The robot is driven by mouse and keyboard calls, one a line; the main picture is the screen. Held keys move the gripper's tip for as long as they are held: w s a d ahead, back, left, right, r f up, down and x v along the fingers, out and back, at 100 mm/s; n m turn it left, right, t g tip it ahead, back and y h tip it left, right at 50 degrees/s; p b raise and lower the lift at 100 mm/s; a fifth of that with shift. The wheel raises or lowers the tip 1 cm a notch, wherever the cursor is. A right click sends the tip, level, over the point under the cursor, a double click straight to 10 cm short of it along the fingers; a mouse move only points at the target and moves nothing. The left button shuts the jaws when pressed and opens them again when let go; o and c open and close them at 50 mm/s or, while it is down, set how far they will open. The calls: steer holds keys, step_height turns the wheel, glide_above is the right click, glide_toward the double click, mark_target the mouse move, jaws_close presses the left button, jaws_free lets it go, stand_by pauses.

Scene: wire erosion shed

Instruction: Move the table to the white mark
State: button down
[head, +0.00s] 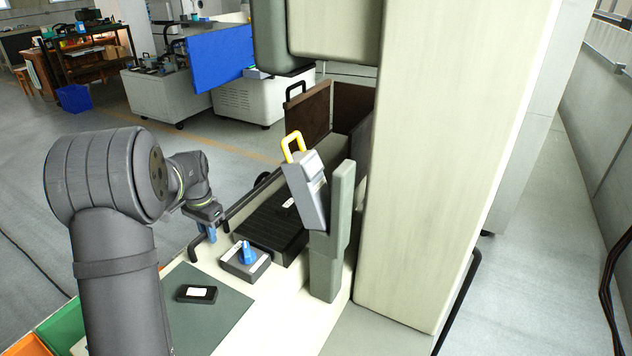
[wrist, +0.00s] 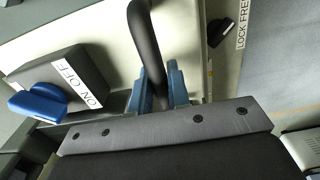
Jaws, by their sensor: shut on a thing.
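My gripper (head: 206,234) is at the near left end of a dark bar handle (head: 240,206) that runs along the left side of the machine bed. In the wrist view, the blue fingers of my gripper (wrist: 163,88) are on either side of the handle's curved end (wrist: 142,40) and shut on it. A dark ribbed slab (head: 262,228), which looks like the table, lies right of the handle. A small white patch (head: 289,203) shows at its right side; I cannot tell whether it is the white mark.
A switch box (head: 240,265) with a blue knob stands close to my gripper; its ON/OFF label (wrist: 76,82) shows in the wrist view. A dark lever (wrist: 219,33) sits by a LOCK FREE label (wrist: 243,22). A tilted grey panel (head: 306,190) and a column (head: 430,160) stand right.

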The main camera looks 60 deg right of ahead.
steer(key=shift+a, duration=0.1)
glide_toward(184, 268)
steer(key=shift+a+f, duration=0.1)
steer(key=shift+f, duration=2.65)
steer(key=shift+c, duration=2)
jaws_free()
steer(key=shift+r, duration=0.1)
step_height(184, 268, up, 8)
